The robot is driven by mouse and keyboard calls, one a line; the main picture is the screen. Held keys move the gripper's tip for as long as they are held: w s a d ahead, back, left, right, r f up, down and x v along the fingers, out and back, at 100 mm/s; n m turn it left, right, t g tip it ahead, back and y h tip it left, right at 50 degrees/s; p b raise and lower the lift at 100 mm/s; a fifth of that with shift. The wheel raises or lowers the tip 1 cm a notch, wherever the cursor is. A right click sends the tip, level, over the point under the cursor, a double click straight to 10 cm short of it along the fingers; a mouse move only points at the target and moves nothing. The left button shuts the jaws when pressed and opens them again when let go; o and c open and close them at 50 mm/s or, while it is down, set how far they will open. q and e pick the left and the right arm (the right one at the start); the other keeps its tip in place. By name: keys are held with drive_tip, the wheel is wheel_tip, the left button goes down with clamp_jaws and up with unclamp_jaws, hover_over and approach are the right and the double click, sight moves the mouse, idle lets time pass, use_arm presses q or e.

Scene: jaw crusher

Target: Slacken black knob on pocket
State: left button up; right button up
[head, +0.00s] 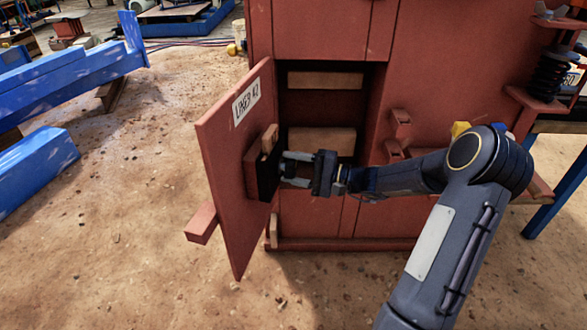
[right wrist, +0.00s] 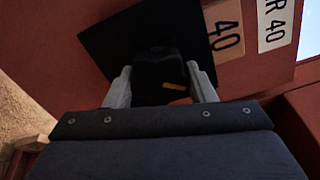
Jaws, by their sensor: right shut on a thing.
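The black knob (right wrist: 160,72) has a short yellow mark and sits between the two fingers of my right gripper in the right wrist view. My right gripper (right wrist: 160,90) is shut on it, one finger on each side. In the head view my right gripper (head: 288,171) reaches the inner face of the open red door. The pocket (head: 254,170) is a block on that door with a dark front plate (right wrist: 105,42). A tan piece marked 40 (right wrist: 224,30) sticks out beside the plate. The knob itself is hidden by the fingers in the head view. My left gripper is not in view.
Blue beams (head: 70,80) lie on the left; dirt ground between is clear.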

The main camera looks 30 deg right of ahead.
drive_tip(key=o, duration=1)
drive_tip(key=shift+s+d, duration=0.1)
drive_tip(key=p+v, duration=0.2)
drive_tip(key=v, duration=0.5)
drive_tip(key=shift+s+d, duration=0.25)
drive_tip(key=shift+a, duration=0.1)
